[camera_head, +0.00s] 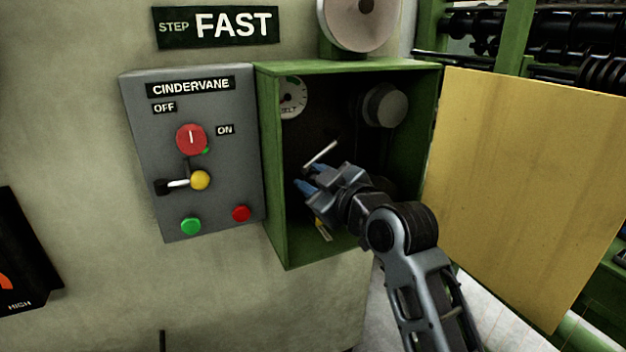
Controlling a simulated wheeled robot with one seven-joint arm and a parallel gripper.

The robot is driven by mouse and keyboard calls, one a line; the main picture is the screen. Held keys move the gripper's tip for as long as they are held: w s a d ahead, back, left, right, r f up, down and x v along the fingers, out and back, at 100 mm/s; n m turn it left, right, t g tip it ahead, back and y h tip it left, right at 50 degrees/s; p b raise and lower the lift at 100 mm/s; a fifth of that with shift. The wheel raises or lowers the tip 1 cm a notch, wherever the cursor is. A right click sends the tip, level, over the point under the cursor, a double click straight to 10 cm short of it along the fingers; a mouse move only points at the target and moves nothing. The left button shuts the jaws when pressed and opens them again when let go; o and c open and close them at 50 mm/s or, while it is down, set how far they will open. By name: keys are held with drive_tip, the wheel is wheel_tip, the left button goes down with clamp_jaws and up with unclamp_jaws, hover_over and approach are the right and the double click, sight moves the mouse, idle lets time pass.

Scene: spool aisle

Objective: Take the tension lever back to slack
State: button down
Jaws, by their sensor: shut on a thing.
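The tension lever (321,153) shows as a short pale rod inside the open green box (350,69), slanting up to the right just above my fingers. My gripper (308,184) reaches into the box from the lower right. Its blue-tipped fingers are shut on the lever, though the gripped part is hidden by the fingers. A round white gauge (292,97) with a green zone is at the box's upper left. A small yellow tag (323,230) shows below my gripper, its text too small to read.
The box's yellow door (530,190) stands open to the right, beside my arm. A grey round knob (383,105) is at the box's upper right. A grey CINDERVANE panel (225,130) with a red switch, yellow-knobbed lever and buttons adjoins the box on the left.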

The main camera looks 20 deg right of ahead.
drive_tip(key=c, duration=0.8)
unclamp_jaws()
drive_tip(key=shift+s+d+r, duration=0.15)
drive_tip(key=shift+s, duration=1.15)
drive_tip(key=shift+s+d+r, duration=0.1)
drive_tip(key=shift+s+d, duration=0.1)
drive_tip(key=shift+s, duration=1.05)
drive_tip(key=shift+s+d+r, duration=0.15)
drive_tip(key=shift+s, duration=1.15)
